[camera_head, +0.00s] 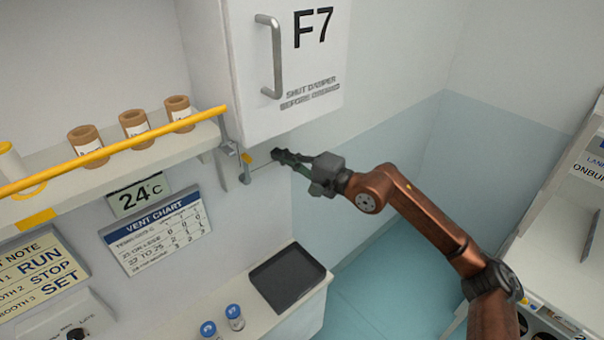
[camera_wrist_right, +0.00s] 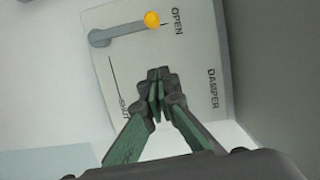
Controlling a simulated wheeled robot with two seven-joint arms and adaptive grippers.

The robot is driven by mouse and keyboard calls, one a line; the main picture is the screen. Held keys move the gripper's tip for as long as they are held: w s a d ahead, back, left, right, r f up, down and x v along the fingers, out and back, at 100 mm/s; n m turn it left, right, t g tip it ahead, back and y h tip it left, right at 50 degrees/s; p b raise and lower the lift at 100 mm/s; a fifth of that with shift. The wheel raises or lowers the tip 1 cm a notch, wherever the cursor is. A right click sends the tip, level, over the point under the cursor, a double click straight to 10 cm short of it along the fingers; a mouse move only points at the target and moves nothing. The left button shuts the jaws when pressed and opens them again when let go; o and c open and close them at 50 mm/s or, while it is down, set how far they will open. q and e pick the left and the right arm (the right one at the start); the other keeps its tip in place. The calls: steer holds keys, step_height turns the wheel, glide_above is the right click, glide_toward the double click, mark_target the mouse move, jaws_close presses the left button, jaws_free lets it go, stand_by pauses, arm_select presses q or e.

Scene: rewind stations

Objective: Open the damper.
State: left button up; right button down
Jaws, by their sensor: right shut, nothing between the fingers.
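The damper panel (camera_wrist_right: 185,55) is a pale plate marked DAMPER, OPEN and SHUT in the right wrist view. Its grey lever (camera_wrist_right: 120,32) ends in a yellow knob (camera_wrist_right: 152,19), which sits beside the word OPEN. The SHUT mark (camera_wrist_right: 125,106) is partly hidden by my fingers. In the head view the yellow knob (camera_head: 247,158) shows small below the F7 cabinet. My right gripper (camera_head: 276,155) is shut and empty, apart from the lever; in the wrist view its fingertips (camera_wrist_right: 158,76) lie over the panel on the SHUT side of the knob. My left gripper is not in view.
The F7 cabinet (camera_head: 285,60) with a grey handle hangs just above my right gripper. A shelf (camera_head: 120,155) with brown jars and a yellow rail (camera_head: 115,150) is at left. A black tray (camera_head: 287,277) and blue-capped bottles stand on the counter below.

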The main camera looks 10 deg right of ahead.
steer(key=b+v, duration=0.1)
steer(key=v, duration=0.7)
steer(key=shift+s+r+b, duration=0.25)
steer(key=shift+s+b, duration=0.05)
steer(key=shift+b, duration=0.1)
steer(key=shift+a, duration=0.1)
